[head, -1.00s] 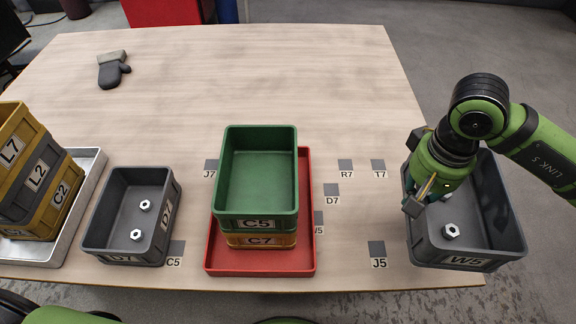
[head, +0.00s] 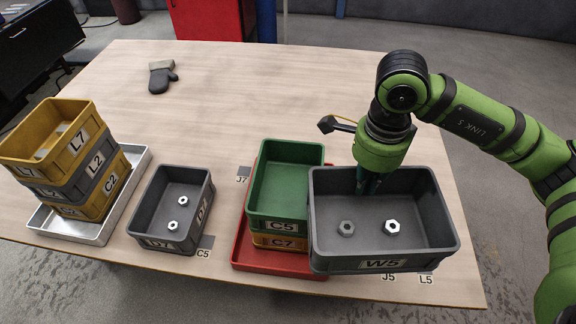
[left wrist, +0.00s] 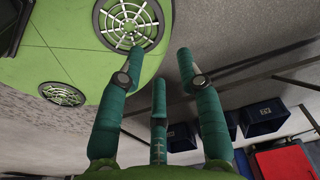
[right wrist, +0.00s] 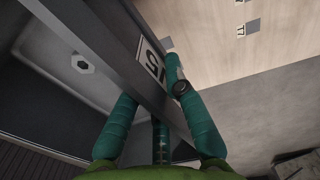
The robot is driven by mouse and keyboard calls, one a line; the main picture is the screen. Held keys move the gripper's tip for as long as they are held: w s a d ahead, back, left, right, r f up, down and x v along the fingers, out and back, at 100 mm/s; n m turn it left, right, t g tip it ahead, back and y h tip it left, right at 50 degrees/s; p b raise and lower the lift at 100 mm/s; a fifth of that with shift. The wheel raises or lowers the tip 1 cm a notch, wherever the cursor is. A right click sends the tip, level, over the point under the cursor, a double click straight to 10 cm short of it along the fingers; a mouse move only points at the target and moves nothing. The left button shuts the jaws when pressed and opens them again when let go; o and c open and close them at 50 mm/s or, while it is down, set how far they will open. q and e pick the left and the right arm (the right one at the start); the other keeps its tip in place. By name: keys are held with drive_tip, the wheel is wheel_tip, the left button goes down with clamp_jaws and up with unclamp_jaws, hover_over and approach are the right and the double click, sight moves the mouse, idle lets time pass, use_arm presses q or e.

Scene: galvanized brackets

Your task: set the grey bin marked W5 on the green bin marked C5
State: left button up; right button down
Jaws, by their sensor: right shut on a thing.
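The grey bin marked W5 (head: 383,264) is held up above the table's front right, roughly upright, with two hex nuts inside. My right gripper (head: 368,184) is shut on its far wall; the right wrist view shows the fingers (right wrist: 150,100) astride that wall. The green bin marked C5 (head: 285,182) sits on the orange bin marked C7 (head: 280,243). W5 is just right of C5 and covers part of its right edge in the head view. My left gripper (left wrist: 160,72) shows only in its wrist view, fingers apart and empty.
C7 stands on a red tray (head: 241,250). Left of it are a grey D7 bin (head: 160,243) with nuts and a silver tray (head: 60,228) bearing stacked bins L7, L2 and C2. A mitten (head: 161,77) lies at the back left. The table's back middle is clear.

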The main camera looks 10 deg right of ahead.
drive_tip(key=r+m+p, duration=0.1)
drive_tip(key=r+m, duration=0.1)
drive_tip(key=m, duration=0.3)
drive_tip(key=d+r+m+p, duration=0.1)
drive_tip(key=r+m, duration=0.1)
drive_tip(key=m, duration=0.3)
drive_tip(key=r+m+p, duration=0.2)
drive_tip(key=m, duration=0.3)
drive_tip(key=shift+d+r, duration=0.15)
drive_tip(key=shift+r, duration=0.05)
drive_tip(key=m, duration=0.2)
drive_tip(key=r+m+p, duration=0.1)
drive_tip(key=m, duration=0.1)
drive_tip(key=shift+d, duration=0.1)
drive_tip(key=shift+w+m, duration=0.2)
drive_tip(key=shift+m, duration=0.1)
drive_tip(key=w+a+f+p, duration=0.6)
drive_tip(key=w+a+f, duration=0.1)
drive_tip(key=f, duration=0.4)
drive_tip(key=shift+w+a, duration=0.15)
drive_tip(key=shift+w, duration=0.75)
